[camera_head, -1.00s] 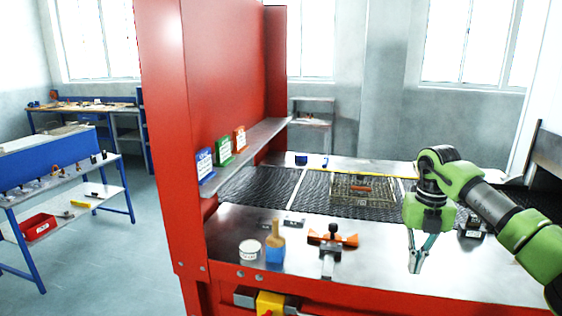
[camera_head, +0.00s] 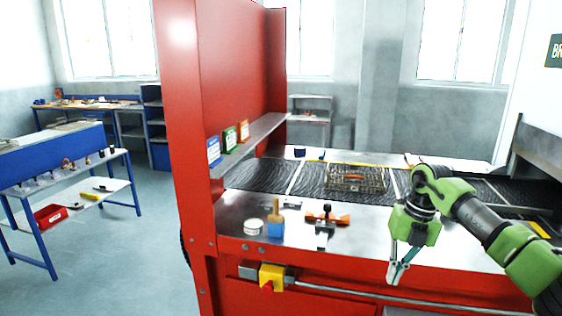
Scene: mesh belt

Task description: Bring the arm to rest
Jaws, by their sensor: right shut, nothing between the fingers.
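My right arm comes in from the right with green and dark grey links. My right gripper (camera_head: 394,277) hangs with its fingers pointing down in front of the steel bench top's front edge. Its fingers are shut and hold nothing. My left gripper is not in the view.
A red machine (camera_head: 185,130) carries a steel ledge (camera_head: 213,202), with a white tub (camera_head: 253,227), a blue-and-wood brush (camera_head: 276,226) and an orange-handled clamp (camera_head: 325,220). A wire basket (camera_head: 356,180) sits on the dark mesh belt (camera_head: 255,175). Open floor (camera_head: 120,260) lies left.

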